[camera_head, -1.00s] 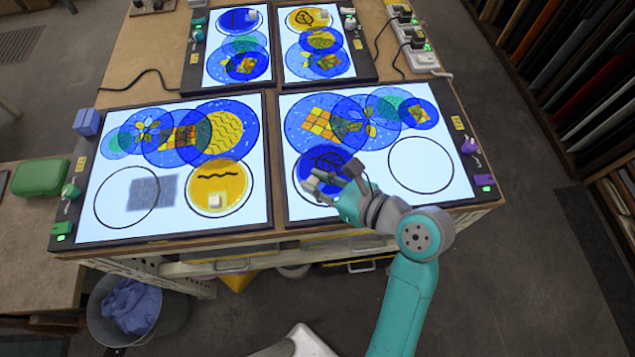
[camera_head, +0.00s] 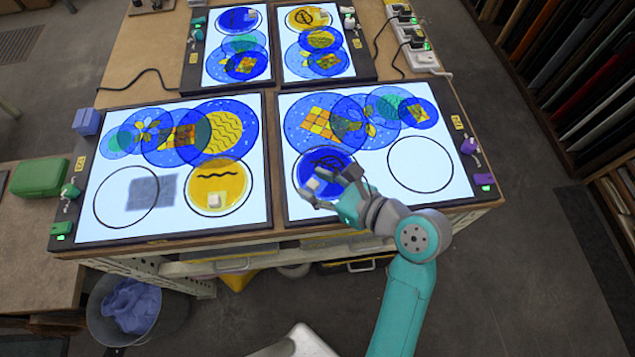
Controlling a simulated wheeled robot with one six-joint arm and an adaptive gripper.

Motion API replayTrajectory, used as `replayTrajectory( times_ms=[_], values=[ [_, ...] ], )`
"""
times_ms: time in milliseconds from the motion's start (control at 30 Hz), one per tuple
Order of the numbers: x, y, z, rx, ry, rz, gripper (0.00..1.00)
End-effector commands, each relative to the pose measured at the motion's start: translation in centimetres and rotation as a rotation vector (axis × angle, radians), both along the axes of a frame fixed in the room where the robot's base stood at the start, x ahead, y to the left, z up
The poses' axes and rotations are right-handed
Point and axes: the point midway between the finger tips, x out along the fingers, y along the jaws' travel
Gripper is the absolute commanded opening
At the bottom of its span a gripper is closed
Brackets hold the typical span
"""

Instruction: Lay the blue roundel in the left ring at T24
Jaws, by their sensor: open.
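The blue roundel (camera_head: 323,163) has a dark line motif and a small pale block on it. It lies in the left ring of the front right light panel (camera_head: 450,195), appearing to sit within the ring outline. The right ring (camera_head: 420,164) on that panel is empty. My gripper (camera_head: 340,184) is open over the roundel's right lower part, close to the pale block (camera_head: 313,184). I cannot tell whether a finger touches the block. The gripper and arm hide the roundel's lower right edge. The panel's yellow label (camera_head: 457,122) is too small to read surely.
Overlapping glass discs fill the upper part of the panel. The front left panel (camera_head: 262,215) has a yellow roundel (camera_head: 218,185) in its right ring and a grey patch by its left ring. Two more panels stand behind. A power strip (camera_head: 415,45) is at the back right.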

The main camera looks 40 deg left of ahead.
Motion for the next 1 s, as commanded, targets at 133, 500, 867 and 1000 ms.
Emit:
replayTrajectory(
  times_ms=[133,500,867,1000],
  values=[
    [0.3,-1.8,0.7,0.001,-0.001,-0.004,0.47],
    [0.8,-8.1,3.3,0.001,-0.001,-0.006,0.47],
    [0.9,-10.9,4.5,0.0,0.0,-0.001,0.47],
    [0.9,-11.0,4.5,0.0,0.0,0.0,0.47]
  ],
)
